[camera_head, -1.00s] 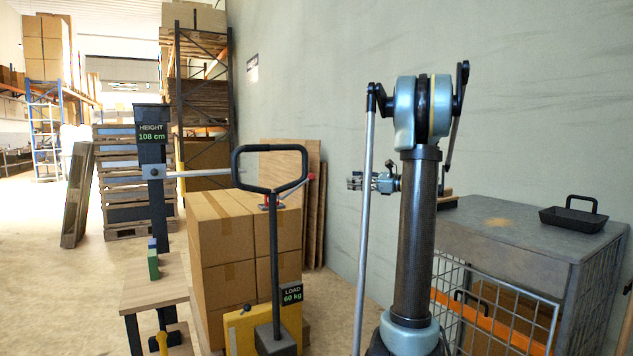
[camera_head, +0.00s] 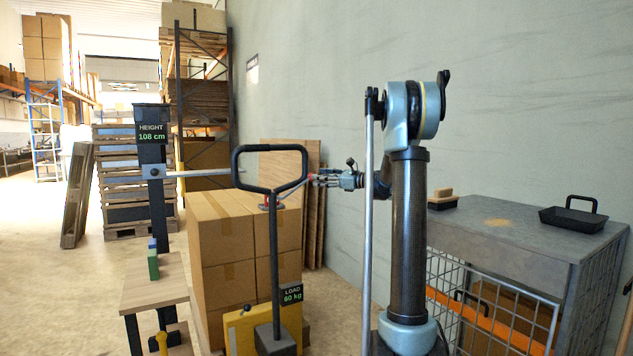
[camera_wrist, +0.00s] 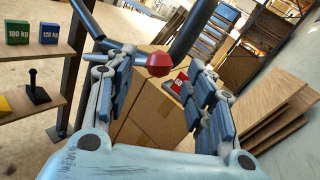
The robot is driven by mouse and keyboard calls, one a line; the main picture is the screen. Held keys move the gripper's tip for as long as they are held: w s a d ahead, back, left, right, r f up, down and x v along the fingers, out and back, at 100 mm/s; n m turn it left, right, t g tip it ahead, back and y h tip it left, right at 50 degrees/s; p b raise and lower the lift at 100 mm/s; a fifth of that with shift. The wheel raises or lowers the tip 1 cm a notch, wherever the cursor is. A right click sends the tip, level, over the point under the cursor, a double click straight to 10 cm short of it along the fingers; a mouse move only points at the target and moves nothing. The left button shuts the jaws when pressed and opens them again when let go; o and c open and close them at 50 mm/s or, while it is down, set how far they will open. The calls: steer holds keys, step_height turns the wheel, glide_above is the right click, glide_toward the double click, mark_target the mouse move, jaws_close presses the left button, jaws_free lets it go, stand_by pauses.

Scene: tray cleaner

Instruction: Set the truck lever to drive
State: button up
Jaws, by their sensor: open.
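The pallet truck's black loop handle (camera_head: 274,240) stands upright in front of stacked cartons in the head view. A lever with a round red knob (camera_wrist: 159,63) shows in the wrist view, its stem running left to the truck's handle. My gripper (camera_head: 319,179) is at the right side of the handle loop in the head view. In the wrist view my gripper (camera_wrist: 160,82) is open, one finger on each side of the knob in the picture. I cannot tell whether the knob lies fully between the fingertips. No contact is visible. The lever's setting is not readable.
A post (camera_head: 151,200) reading 108 cm and a small shelf (camera_head: 150,290) stand left. A grey cage table (camera_head: 530,240) with a black tray (camera_head: 572,219) is right. Boards lean on the wall.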

steer(key=shift+x, duration=1.35)
jaws_close()
steer(key=shift+d, duration=0.1)
